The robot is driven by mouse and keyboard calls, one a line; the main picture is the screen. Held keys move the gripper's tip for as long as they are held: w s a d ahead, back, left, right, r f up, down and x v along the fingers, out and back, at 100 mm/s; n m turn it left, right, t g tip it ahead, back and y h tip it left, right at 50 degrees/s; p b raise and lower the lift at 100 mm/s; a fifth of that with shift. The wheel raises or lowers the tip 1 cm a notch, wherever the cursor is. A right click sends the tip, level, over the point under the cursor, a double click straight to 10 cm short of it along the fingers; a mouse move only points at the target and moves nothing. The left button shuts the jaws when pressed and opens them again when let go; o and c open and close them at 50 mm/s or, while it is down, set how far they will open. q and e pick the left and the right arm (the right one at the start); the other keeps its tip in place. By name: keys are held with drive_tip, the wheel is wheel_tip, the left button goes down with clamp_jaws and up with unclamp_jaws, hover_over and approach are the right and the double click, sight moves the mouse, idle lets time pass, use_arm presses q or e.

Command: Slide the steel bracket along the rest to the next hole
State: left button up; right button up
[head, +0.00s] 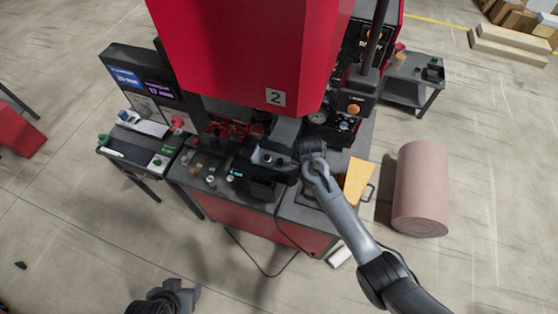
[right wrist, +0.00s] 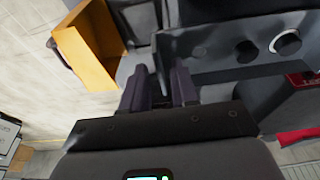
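The steel bracket is a grey bar with round holes. In the right wrist view the bracket (right wrist: 212,47) runs right from my fingertips, with a bright ring around one hole. In the head view the bracket (head: 270,158) lies at the front of the red press, partly hidden by my right arm. My right gripper (right wrist: 160,80) points at the bracket's near end; its two dark fingers stand apart, around or just before that end. I cannot tell whether they touch it. My left gripper (head: 178,292) is at the bottom of the head view, away from the press; its fingers are unclear.
A yellow bin (head: 357,181) stands on the press table right of my right gripper; it also shows in the right wrist view (right wrist: 88,45). The red press head (head: 250,50) hangs over the bracket. A control panel (head: 205,172) lies left. A pink roll (head: 421,190) stands on the floor.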

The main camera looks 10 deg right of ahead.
sight(296, 168)
clamp_jaws()
drive_tip(key=shift+a, duration=0.1)
drive_tip(key=shift+w+a+b, duration=0.3)
drive_tip(key=shift+w+a, duration=0.25)
drive_tip(key=shift+a, duration=0.35)
drive_tip(key=shift+w+a, duration=0.1)
drive_tip(key=shift+a, duration=0.1)
drive_tip(key=shift+w+a+b, duration=0.25)
drive_tip(key=shift+a+b, duration=0.05)
drive_tip(key=shift+a, duration=0.15)
drive_tip(key=shift+w+a, duration=0.15)
drive_tip(key=shift+a, duration=0.05)
drive_tip(key=shift+w+a, duration=0.15)
drive_tip(key=shift+a, duration=0.2)
